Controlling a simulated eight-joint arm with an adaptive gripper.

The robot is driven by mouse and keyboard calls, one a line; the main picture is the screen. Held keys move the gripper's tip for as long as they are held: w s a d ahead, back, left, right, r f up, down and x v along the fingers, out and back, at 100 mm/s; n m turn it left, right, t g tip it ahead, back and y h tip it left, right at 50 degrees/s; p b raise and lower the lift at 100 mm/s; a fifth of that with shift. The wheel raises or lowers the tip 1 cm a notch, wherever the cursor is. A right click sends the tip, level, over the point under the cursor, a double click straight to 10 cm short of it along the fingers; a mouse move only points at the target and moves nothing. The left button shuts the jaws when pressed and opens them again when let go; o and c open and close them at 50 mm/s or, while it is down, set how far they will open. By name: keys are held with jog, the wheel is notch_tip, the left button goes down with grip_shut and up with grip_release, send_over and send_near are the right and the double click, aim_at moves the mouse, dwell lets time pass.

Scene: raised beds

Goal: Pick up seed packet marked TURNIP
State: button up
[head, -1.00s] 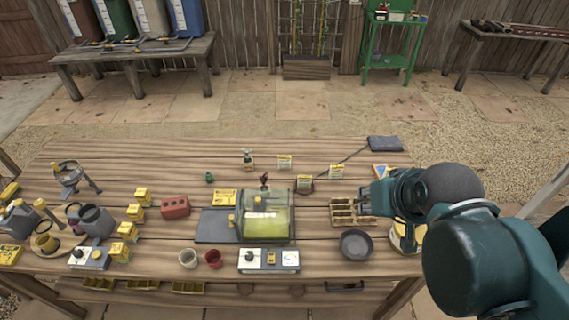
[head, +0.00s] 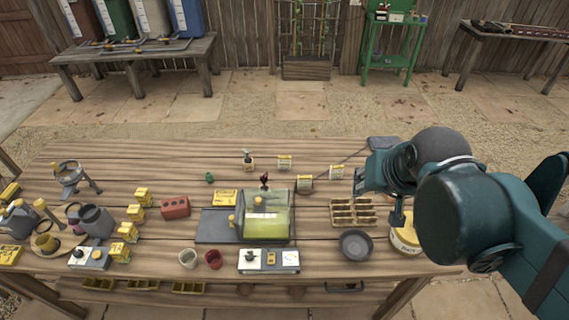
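No held object shows.
A compartment tray (head: 353,224) lies below my gripper in the picture, with a dark bowl (head: 356,243) and a yellow-lidded tub (head: 404,241) nearby. A clear-covered green box (head: 266,222) stands mid-table. Bare planks show at the back left.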

jog(key=w+a+r+m+g, duration=0.1)
jog(key=w+a+m, duration=0.1)
jog(key=w, duration=0.4)
jog(key=w+a+m+g, duration=0.1)
jog(key=w+a+m, duration=0.15)
jog(key=w, duration=0.35)
jog(key=m+g, duration=0.4)
jog(key=m, duration=0.9)
send_over(285, 157)
jog(key=shift+n, duration=0.25)
notch_tip(285, 157, down, 26)
jog(key=shift+d+r, duration=0.1)
jog(key=shift+r, duration=0.15)
jog(key=shift+w+a+f+g, duration=0.2)
jog(key=shift+f+g, duration=0.1)
jog(key=shift+f, duration=0.15)
jog(key=shift+f, duration=0.1)
jog(key=shift+f, duration=1.2)
jog(key=shift+f, duration=0.1)
